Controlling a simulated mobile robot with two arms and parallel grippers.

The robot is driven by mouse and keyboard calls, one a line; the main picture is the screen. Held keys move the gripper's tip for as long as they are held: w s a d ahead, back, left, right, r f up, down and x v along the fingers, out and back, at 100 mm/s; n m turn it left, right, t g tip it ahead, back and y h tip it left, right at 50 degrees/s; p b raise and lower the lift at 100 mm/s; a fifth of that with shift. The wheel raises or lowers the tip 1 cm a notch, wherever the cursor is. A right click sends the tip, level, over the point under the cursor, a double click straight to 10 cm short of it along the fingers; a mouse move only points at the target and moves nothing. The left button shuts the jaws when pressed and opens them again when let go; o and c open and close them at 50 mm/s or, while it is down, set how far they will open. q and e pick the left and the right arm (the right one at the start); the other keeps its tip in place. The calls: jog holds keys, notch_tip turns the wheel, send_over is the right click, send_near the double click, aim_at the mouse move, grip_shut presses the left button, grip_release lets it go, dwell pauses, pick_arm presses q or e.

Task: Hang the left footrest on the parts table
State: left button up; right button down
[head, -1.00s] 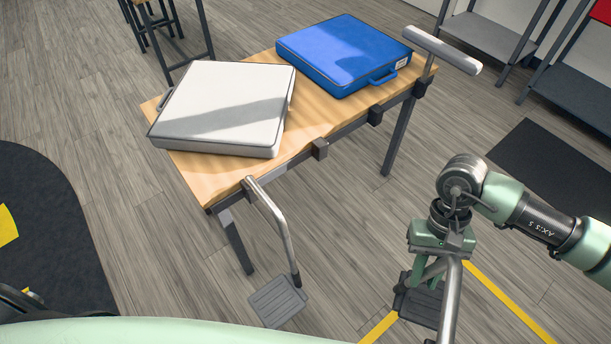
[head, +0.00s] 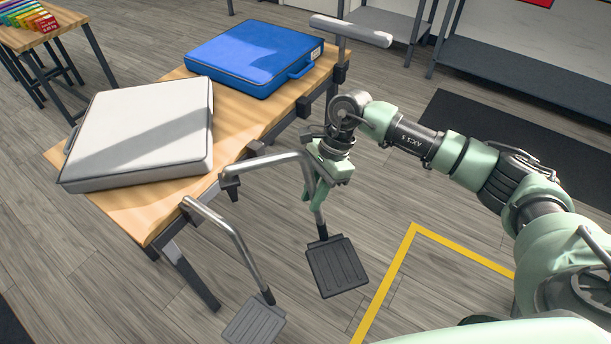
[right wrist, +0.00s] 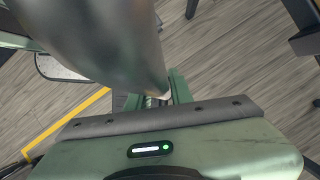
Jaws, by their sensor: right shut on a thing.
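My right gripper (head: 319,182) is shut on the tube of a footrest (head: 270,161), a bent metal tube with a dark ribbed foot plate (head: 337,267) hanging below. The tube's free end, with a dark fitting, points left and lies close to the front edge of the parts table (head: 135,214); I cannot tell whether they touch. The grey tube fills much of the right wrist view (right wrist: 105,40), between the green fingers. A second footrest (head: 225,222) hangs at the table's near left corner, its plate low over the floor. My left gripper is not in view.
On the wooden table lie a grey-white cushioned case (head: 140,130) and a blue case (head: 250,55). Dark brackets (head: 303,107) line its front edge; a post with a grey bar (head: 350,30) stands at the far end. Floor right of the table is open, with yellow tape (head: 395,265).

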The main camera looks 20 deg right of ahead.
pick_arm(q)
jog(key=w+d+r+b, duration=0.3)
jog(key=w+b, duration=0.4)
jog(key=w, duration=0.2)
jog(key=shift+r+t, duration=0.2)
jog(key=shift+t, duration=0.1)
pick_arm(e)
jog(key=w+d+f+m+t, duration=0.1)
jog(key=w+f+m+t, duration=0.2)
jog(key=w+m, duration=0.7)
notch_tip(320, 180, down, 2)
jog(key=shift+d+f+m+t+h, duration=0.25)
jog(key=shift+d+m+t+h, duration=0.05)
jog(key=shift+d+m+h, duration=0.1)
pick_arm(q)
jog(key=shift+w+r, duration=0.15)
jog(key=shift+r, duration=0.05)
pick_arm(e)
jog(key=shift+a+f, duration=0.1)
jog(key=shift+f, duration=0.05)
